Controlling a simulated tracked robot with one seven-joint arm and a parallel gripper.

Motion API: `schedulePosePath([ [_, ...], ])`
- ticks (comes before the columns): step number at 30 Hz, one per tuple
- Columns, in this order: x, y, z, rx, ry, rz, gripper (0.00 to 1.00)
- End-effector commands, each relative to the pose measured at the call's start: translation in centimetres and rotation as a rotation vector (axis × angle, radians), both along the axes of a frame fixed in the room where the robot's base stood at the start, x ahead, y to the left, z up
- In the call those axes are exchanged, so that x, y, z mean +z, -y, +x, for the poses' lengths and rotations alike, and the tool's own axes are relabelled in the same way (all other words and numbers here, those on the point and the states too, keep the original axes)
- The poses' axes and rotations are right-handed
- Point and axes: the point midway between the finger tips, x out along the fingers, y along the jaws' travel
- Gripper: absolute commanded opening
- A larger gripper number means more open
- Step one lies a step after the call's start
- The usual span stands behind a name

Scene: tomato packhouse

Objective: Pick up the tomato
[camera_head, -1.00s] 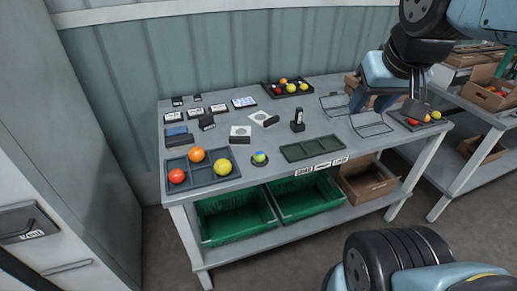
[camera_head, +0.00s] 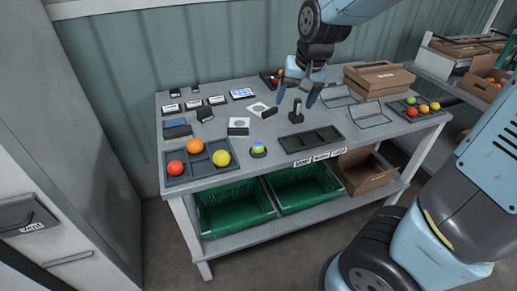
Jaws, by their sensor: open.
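Several tomatoes show on the grey table. In the compartment tray (camera_head: 182,181) at the front left lie a red tomato (camera_head: 176,168), an orange tomato (camera_head: 195,146) and a yellow tomato (camera_head: 221,158). Small red, yellow and orange tomatoes sit on a dark tray (camera_head: 402,107) at the right end. Another dark tray at the back is mostly hidden by my arm, with a red tomato (camera_head: 276,75) partly showing. My gripper (camera_head: 296,101) is open and empty, fingers down, above the back middle of the table near a dark upright device (camera_head: 297,112).
Wire stands (camera_head: 371,115) and cardboard boxes (camera_head: 378,79) are at the right. Green crates (camera_head: 236,205) stand on the lower shelf.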

Motion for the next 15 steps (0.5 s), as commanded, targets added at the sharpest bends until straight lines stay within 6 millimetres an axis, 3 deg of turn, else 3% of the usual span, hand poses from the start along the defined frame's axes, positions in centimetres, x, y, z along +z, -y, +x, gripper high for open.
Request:
schedulePosePath([
  [9,-6.3,-6.2,3.9,-0.025,-0.031,-0.091,0.76],
  [15,-8.7,-8.8,5.1,-0.039,-0.011,-0.141,0.76],
])
